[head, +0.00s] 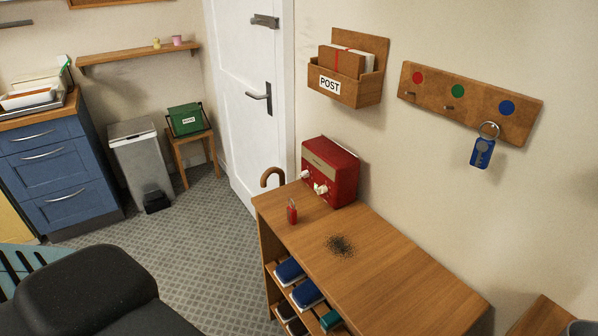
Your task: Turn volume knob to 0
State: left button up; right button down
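A red radio (340,173) stands on the far end of the wooden shelf table, against the wall. Its cream knobs show on the front face: one (305,174) at the left and another (321,189) lower and further right. A small green-and-white patch shows between them. The knobs are too small to read which is for volume or where either one points. Neither of my grippers is in view.
The wooden table (385,270) has a red keyring-like object (292,212) and a dark speckled patch (341,246) on top. Shoes sit on racks below. A cane handle (272,176) rises beside it. A post box (350,88) and key rack (470,100) hang above. Grey floor (200,230) is open at left.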

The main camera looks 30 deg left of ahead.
aim_at(305, 174)
jog(key=i+j, duration=0.1)
jog(key=j, duration=0.85)
jog(key=i+j+z, duration=0.15)
jog(key=j, duration=0.75)
jog(key=k, duration=0.05)
